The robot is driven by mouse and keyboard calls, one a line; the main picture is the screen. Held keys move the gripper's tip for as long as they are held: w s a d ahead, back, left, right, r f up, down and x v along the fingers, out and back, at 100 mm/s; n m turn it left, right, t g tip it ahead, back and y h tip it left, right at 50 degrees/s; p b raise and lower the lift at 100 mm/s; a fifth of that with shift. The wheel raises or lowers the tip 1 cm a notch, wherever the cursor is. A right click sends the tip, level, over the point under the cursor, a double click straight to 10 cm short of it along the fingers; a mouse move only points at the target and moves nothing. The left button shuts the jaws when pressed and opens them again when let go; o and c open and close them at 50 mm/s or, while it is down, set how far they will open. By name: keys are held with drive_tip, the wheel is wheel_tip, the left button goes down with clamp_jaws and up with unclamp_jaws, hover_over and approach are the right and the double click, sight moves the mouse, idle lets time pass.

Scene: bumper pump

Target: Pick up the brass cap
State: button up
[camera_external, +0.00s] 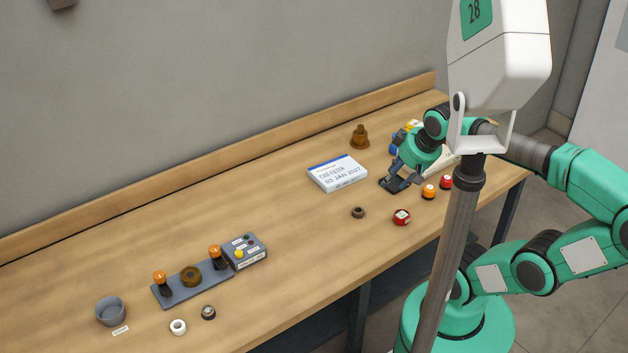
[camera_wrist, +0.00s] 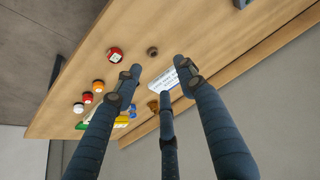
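A brown, brass-coloured stepped piece with a knob on top (camera_external: 360,137), which looks like the brass cap, stands upright near the back edge of the workbench. In the wrist view it shows partly behind my middle finger (camera_wrist: 153,106). My gripper (camera_external: 394,185) is above the bench, to the right of and nearer the front than this piece, apart from it. Its three dark fingers (camera_wrist: 160,78) are spread, with nothing between them. A flat brown ring-shaped piece (camera_external: 191,276) sits on a grey fixture between two orange-topped posts.
A white date box (camera_external: 338,174) lies left of my gripper. A small dark ring (camera_external: 357,212) and red (camera_external: 402,217) and orange-topped (camera_external: 429,191) pieces lie toward the front. A grey cup (camera_external: 110,311) stands far left. The bench middle is mostly clear.

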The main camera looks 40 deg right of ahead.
drive_tip(key=o, duration=0.8)
